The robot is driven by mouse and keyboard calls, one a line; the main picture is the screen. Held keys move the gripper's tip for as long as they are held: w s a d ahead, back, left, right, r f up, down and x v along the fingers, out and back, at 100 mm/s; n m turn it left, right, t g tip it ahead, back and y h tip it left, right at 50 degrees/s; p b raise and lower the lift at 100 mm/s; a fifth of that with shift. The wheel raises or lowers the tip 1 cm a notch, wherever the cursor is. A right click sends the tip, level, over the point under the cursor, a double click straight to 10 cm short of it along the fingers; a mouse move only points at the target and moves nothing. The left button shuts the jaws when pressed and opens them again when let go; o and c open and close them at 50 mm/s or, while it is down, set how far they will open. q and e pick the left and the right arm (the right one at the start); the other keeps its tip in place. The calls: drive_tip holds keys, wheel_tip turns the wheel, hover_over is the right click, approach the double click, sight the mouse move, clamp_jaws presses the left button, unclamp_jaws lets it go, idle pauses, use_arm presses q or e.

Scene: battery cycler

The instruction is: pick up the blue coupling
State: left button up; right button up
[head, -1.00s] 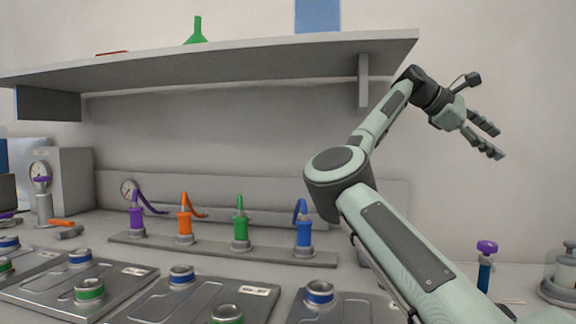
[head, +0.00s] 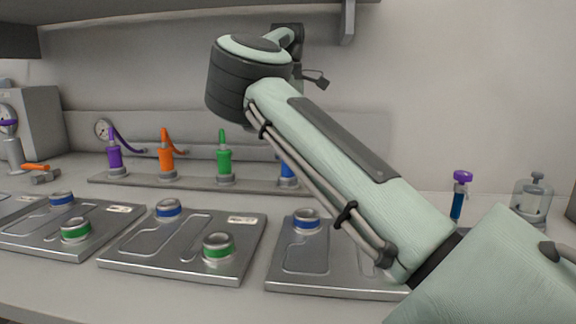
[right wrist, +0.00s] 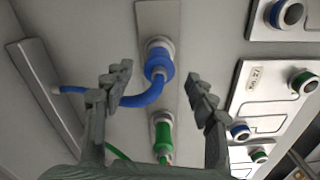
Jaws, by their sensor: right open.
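The blue coupling (head: 287,168) stands in the row on the grey rail (head: 130,182) at the back of the bench, partly hidden by my right arm in the head view. In the right wrist view the blue coupling (right wrist: 158,62) sits upright in its pale holder, with a blue hose curving off to the left. My right gripper (right wrist: 158,82) is open and empty. Its two fingers appear on either side of the coupling and its hose; whether they touch the hose is unclear. My left gripper is out of view.
Green (head: 224,162), orange (head: 167,160) and purple (head: 114,158) couplings stand left along the rail. Metal plates (head: 185,245) with blue and green ringed ports lie in front. A shelf (head: 180,14) overhangs the bench. A purple-topped blue item (head: 458,195) stands right.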

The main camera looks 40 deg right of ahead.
sight(288, 165)
wheel_tip(288, 165, down, 4)
drive_tip(key=shift+r, duration=0.1)
clamp_jaws()
idle(0.5)
